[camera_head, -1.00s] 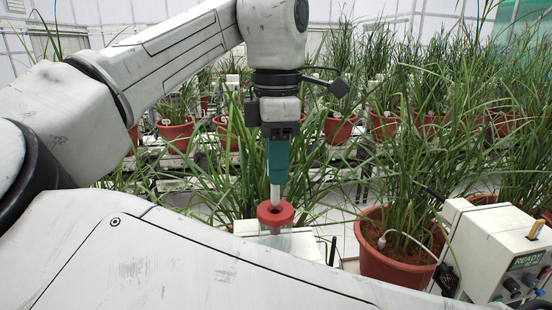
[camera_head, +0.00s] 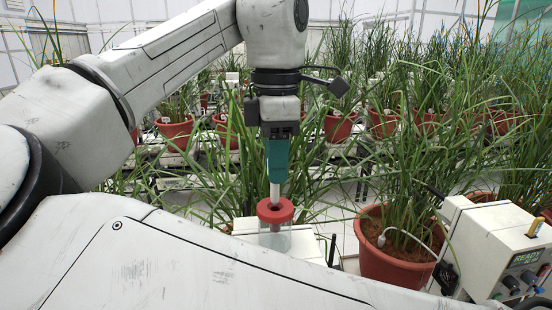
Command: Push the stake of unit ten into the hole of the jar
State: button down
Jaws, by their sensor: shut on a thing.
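My gripper (camera_head: 279,132) points straight down and is shut on the teal handle of the stake (camera_head: 278,160). The stake's pale grey rod (camera_head: 275,190) hangs upright below the handle. Its lower end meets the hole of the red ring lid on the jar (camera_head: 276,218). I cannot tell how deep the tip is. The jar's clear body shows below the lid, partly hidden by my own white body in front. The jaws themselves are dark and hard to make out.
A white box (camera_head: 240,230) stands behind the jar. A red pot (camera_head: 395,262) with tall grass is to the right, beside a white instrument with a READY display (camera_head: 525,258). Rows of potted grass fill the back, with leaves close around my gripper.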

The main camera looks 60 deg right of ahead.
aim_at(276, 204)
jog(key=shift+f+b, duration=1)
jog(key=shift+f, duration=1.65)
dwell(0.4)
jog(key=c, duration=0.8)
grip_release()
notch_tip(276, 204, up, 3)
jog(key=p, duration=0.2)
jog(key=shift+p, duration=0.3)
jog(key=shift+r, duration=5)
